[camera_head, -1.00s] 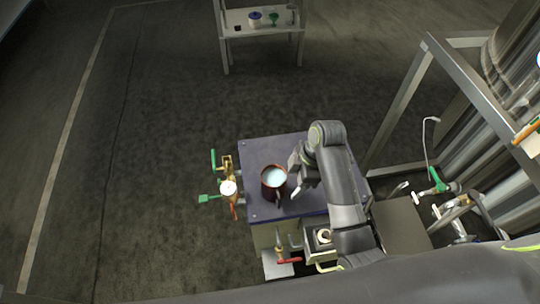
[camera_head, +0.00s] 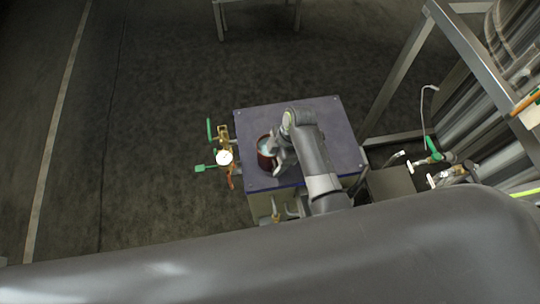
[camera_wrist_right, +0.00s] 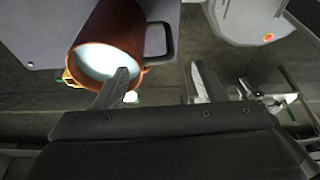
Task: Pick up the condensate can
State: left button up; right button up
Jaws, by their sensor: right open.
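The condensate can (camera_head: 264,158) is a red-brown open can with pale contents. It stands upright on the dark blue table top (camera_head: 325,125). My right gripper (camera_head: 281,157) is at the can's right side and hides part of it. In the right wrist view the can (camera_wrist_right: 131,28) shows its open mouth and a dark handle (camera_wrist_right: 165,42). The right gripper (camera_wrist_right: 160,70) is open there, one finger overlapping the can's mouth and the other right of the handle. The handle appears between the two fingers; I cannot tell whether they touch. My left gripper is out of view.
Brass piping with a white-faced gauge (camera_head: 224,157) and green valve handles (camera_head: 206,168) stands at the table's left edge. A metal frame (camera_head: 400,85) and large pipes are on the right. The back of the table top is clear.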

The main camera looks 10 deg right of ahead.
aim_at(274, 164)
notch_tip(274, 164, down, 4)
jog(key=shift+w+f, duration=0.1)
jog(key=shift+f, duration=0.15)
jog(key=shift+a+f, duration=0.2)
jog(key=shift+f, duration=0.2)
grip_shut()
